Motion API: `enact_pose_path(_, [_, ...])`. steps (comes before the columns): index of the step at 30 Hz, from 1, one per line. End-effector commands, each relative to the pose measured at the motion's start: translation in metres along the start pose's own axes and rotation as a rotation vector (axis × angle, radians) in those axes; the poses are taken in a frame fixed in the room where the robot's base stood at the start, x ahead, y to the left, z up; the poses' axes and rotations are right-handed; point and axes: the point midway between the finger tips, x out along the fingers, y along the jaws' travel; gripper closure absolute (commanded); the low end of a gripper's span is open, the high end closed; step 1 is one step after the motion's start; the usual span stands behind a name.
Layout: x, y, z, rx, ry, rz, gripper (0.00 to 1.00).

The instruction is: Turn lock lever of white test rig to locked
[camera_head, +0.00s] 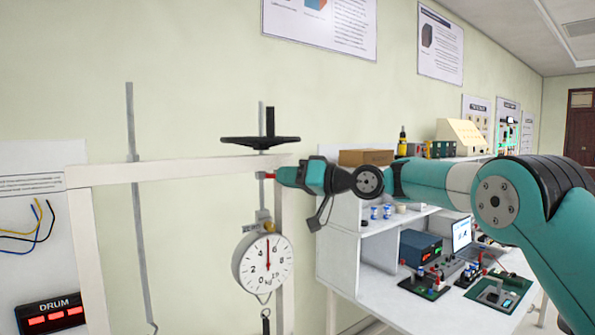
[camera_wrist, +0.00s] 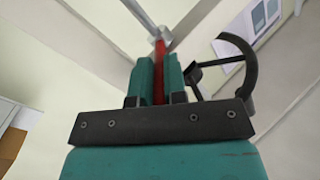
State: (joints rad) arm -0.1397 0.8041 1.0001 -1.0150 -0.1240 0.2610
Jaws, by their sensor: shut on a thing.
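The white test rig is a frame with a crossbeam (camera_head: 180,169) and uprights against the wall. A red lever (camera_head: 269,176) sits near the right end of the crossbeam, just below the black handwheel (camera_head: 260,141). My gripper (camera_head: 281,176) reaches in from the right and is shut on this lever. In the wrist view the red lever (camera_wrist: 159,60) runs between the teal fingers of my gripper (camera_wrist: 158,75), with its far end at a grey metal part. The fingers hide part of the lever, and I cannot tell its lock position.
A round white dial scale (camera_head: 263,263) hangs below the lever. A grey rod (camera_head: 137,220) hangs further left, beside a panel marked DRUM (camera_head: 50,313). A white bench (camera_head: 390,285) with instruments stands to the right. The handwheel (camera_wrist: 249,65) is close beside my fingers in the wrist view.

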Motion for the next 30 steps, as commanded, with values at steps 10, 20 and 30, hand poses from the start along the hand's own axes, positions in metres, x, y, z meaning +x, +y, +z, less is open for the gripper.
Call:
enact_pose_path(10, [0.002,-0.001,-0.001,-0.002,-0.004,-0.012,1.0])
enact_pose_path(20, [0.0,0.0,-0.001,-0.002,-0.003,-0.01,0.62])
enact_pose_path(30, [-0.012,0.003,0.001,-0.002,-0.002,-0.007,0.62])
